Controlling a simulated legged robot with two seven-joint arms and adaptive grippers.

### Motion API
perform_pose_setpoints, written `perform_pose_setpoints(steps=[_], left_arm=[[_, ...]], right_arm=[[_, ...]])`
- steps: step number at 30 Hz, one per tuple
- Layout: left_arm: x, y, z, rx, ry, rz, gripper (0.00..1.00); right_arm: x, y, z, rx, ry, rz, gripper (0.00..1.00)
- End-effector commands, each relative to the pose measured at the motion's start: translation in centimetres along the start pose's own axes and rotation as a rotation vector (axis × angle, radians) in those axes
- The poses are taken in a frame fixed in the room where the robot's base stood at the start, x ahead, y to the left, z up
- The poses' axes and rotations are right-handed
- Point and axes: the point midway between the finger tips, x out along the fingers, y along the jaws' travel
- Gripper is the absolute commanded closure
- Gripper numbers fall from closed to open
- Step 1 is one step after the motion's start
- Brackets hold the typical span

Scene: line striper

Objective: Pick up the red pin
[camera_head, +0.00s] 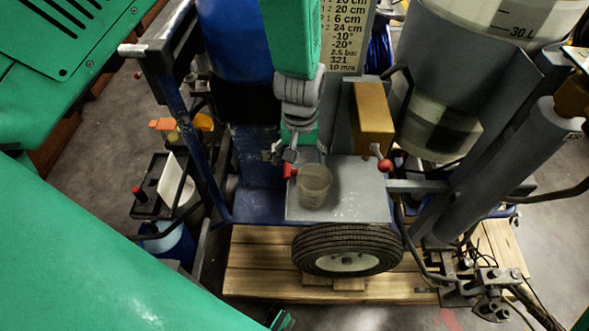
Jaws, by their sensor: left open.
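A small red pin (290,171) shows at the left edge of a grey plate on the machine, just left of a translucent cup. My left gripper (294,156) hangs at the end of a green arm with grey wrist rings. It is open, with its fingers close above the red pin. I cannot tell whether they touch it. Part of the pin is hidden by the gripper and the cup.
The cup (314,184) stands on the grey plate (350,205), close to the pin. A brass-coloured block (372,118) and a red ball knob (384,165) are to the right. A black tyre (347,250) sits below, over a wooden pallet (260,275). A blue frame stands left.

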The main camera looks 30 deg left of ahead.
Motion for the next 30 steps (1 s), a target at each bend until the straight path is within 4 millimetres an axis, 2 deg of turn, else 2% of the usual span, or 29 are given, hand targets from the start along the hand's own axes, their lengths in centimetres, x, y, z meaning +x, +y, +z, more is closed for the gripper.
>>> perform_pose_setpoints(steps=[7, 10, 16, 17, 21, 29, 30], left_arm=[[3.8, -0.5, -0.1, -0.002, -0.005, 0.003, 0.22], [4.4, -0.7, -0.2, -0.003, -0.006, 0.006, 0.22], [4.3, -0.5, -0.1, -0.002, -0.003, 0.005, 0.22], [4.3, -0.5, -0.1, -0.002, -0.003, 0.004, 0.25], [4.3, -0.3, 0.0, -0.002, -0.003, 0.001, 0.75], [4.5, -0.3, 0.1, 0.0, -0.008, 0.0, 0.77], [4.5, -0.3, 0.1, 0.0, -0.008, 0.001, 0.82]], right_arm=[[-0.6, 0.0, 0.0, 0.001, 0.0, 0.001, 0.53], [-0.6, 0.0, 0.0, 0.001, 0.0, 0.0, 0.53], [-0.6, 0.0, 0.0, 0.0, 0.0, 0.0, 0.53], [-0.6, 0.0, 0.0, 0.0, 0.0, 0.0, 0.53], [-0.6, 0.0, 0.0, 0.0, 0.0, 0.0, 0.53], [-0.5, 0.0, 0.0, 0.001, 0.0, 0.0, 0.53], [-0.5, 0.0, 0.0, 0.001, 0.0, 0.0, 0.53]])
